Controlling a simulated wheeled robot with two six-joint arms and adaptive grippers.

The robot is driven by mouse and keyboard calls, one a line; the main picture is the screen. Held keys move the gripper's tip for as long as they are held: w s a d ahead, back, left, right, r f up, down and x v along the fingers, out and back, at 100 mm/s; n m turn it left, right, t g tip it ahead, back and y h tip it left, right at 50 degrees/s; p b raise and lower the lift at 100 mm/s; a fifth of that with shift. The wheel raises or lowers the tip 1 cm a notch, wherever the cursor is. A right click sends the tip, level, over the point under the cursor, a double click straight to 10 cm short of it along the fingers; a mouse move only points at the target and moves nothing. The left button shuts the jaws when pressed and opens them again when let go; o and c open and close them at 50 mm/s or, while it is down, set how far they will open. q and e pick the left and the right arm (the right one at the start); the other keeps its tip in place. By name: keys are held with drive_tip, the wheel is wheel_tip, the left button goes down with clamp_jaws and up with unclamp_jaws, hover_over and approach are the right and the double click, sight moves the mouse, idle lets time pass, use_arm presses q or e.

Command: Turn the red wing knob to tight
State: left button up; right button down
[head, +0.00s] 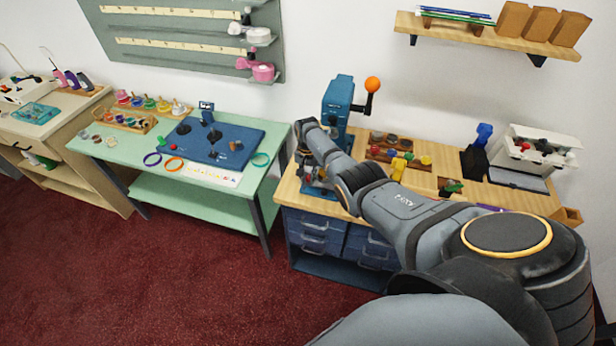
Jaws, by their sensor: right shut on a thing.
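A blue press-like machine (338,97) with an orange ball on its crank stands at the left end of the wooden bench. My right arm reaches across the bench from the right to the front of this machine. My right gripper (307,168) points down at the machine's lower front and is shut. The red wing knob is almost wholly hidden there by the gripper and wrist, so its turn position cannot be told. My left gripper is not in view.
The wooden bench (286,192) also holds colored pegs (398,168) and a white-and-grey device (532,150). A green table (110,148) with a blue panel (196,139) stands to the left. A wall shelf (487,38) hangs above. Red carpet lies open in front.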

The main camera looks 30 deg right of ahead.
sight(307, 179)
idle(0.5)
drive_tip(key=c, duration=1.2)
unclamp_jaws()
wheel_tip(307, 179, up, 12)
